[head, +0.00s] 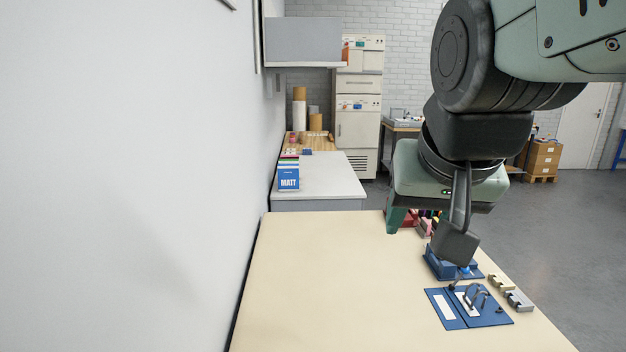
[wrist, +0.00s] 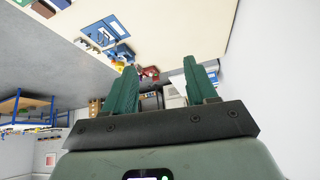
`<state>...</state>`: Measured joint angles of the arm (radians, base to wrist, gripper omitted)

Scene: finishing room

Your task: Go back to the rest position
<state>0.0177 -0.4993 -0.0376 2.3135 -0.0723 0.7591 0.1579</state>
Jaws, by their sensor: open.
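My gripper (wrist: 160,66) is open, with two green fingers spread apart and nothing between them in the wrist view. In the head view my gripper (head: 396,220) is at the far right part of the cream table (head: 320,285), mostly hidden behind my wrist; one green finger shows, pointing down. I cannot tell whether its tip is above the table or past its far edge.
A blue board (head: 450,320) with white panels and metal loops lies at the table's right. A blue fixture (head: 438,262), grey blocks (head: 518,300) and red items (head: 410,219) are nearby. The table's left half is clear, beside a white wall (head: 130,180).

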